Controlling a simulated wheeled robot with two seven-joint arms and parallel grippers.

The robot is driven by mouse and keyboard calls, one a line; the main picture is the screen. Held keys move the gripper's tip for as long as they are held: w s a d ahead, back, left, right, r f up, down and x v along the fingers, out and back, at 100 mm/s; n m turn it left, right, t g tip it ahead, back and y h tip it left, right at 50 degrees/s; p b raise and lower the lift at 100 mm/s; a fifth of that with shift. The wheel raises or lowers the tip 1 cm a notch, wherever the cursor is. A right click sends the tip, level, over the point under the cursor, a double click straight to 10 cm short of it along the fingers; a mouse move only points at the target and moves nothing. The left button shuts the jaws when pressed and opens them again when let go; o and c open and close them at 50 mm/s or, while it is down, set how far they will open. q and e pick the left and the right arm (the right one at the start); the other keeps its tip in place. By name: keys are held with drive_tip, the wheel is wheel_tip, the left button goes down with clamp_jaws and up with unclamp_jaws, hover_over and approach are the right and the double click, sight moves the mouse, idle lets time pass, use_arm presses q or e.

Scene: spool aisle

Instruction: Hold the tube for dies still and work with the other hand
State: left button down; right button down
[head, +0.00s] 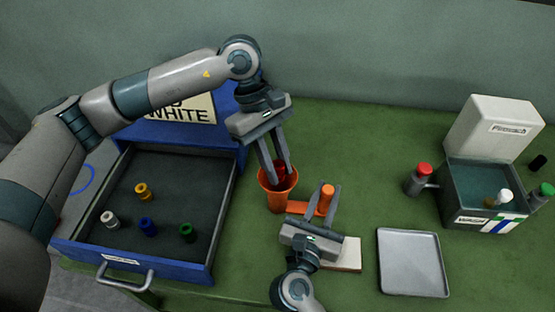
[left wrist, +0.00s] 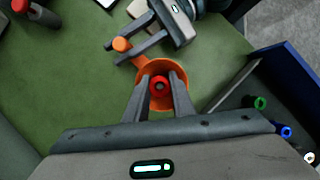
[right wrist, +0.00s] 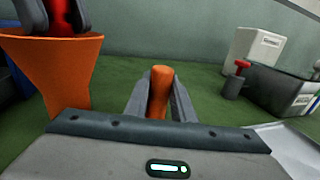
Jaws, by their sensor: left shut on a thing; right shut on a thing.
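The orange tube for dies (head: 278,199) stands on the green table, flared at the top, with an arm and an upright orange grip (head: 327,193) on its right. My right gripper (head: 323,200) is shut on that grip; the right wrist view shows the grip (right wrist: 160,92) between its fingers. My left gripper (head: 280,175) points down at the tube's mouth, shut on a red spool-shaped piece (left wrist: 159,86). The red piece is at the tube's opening; the right wrist view shows it (right wrist: 60,14) at rim height. The tube's inside is mostly hidden.
An open blue drawer (head: 222,215) at left holds yellow, white, blue and green pieces. A grey tray (head: 412,262) lies at right. Behind it stand a red-capped grey holder (head: 417,183) and an open dark box (head: 460,205) with a white lid. Green table is clear between.

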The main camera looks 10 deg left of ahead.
use_arm(q)
drive_tip(key=shift+f, duration=0.55)
drive_tip(key=c, duration=1.4)
unclamp_jaws()
drive_tip(key=shift+c, duration=0.2)
drive_tip(key=v, duration=1.2)
